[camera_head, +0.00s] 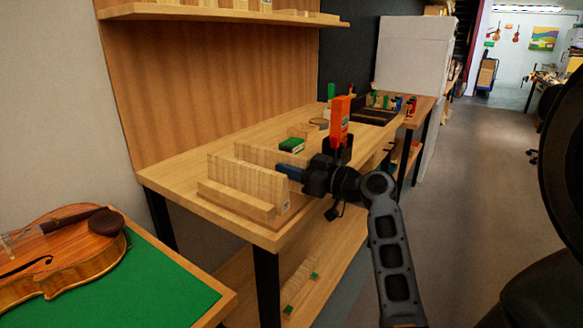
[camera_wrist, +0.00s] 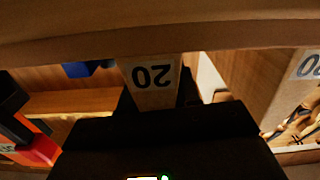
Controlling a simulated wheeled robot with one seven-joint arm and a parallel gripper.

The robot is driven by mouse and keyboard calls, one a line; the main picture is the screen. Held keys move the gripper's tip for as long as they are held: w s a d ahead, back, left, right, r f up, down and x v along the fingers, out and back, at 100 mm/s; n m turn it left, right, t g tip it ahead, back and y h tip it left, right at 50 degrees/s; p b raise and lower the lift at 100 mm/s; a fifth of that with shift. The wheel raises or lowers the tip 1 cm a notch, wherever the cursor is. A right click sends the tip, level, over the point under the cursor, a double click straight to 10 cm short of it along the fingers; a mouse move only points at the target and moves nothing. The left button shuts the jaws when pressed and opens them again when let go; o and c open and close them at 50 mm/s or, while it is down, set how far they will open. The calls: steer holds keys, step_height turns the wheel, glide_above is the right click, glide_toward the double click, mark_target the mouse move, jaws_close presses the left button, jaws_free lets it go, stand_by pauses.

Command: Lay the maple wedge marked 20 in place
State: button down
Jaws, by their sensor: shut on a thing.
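My gripper (camera_wrist: 158,95) is shut on the end of a pale maple wedge (camera_wrist: 152,75) marked 20, which shows upside down between the dark fingers in the wrist view. In the head view, my gripper (camera_head: 290,172) is at the right end of a group of pale wooden pieces at the near end of the bench. The front upright piece (camera_head: 245,180) stands behind a low wooden strip (camera_head: 235,203). Another upright piece (camera_head: 262,153) shows behind it. I cannot tell whether the held wedge touches its neighbours. A second 20 mark shows on wood (camera_wrist: 308,66) at the wrist view's right edge.
The wooden bench (camera_head: 195,200) runs away along the wall. A green-topped block (camera_head: 291,145) lies beyond my gripper, with tools and a dark tray (camera_head: 375,117) farther back. A violin (camera_head: 65,248) lies on a green-topped table (camera_head: 165,285) at the lower left. A shelf (camera_head: 220,13) hangs above.

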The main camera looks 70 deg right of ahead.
steer(key=shift+f, duration=0.1)
steer(key=c, duration=0.8)
jaws_free()
steer(key=b+v, duration=0.1)
steer(key=v, duration=1.1)
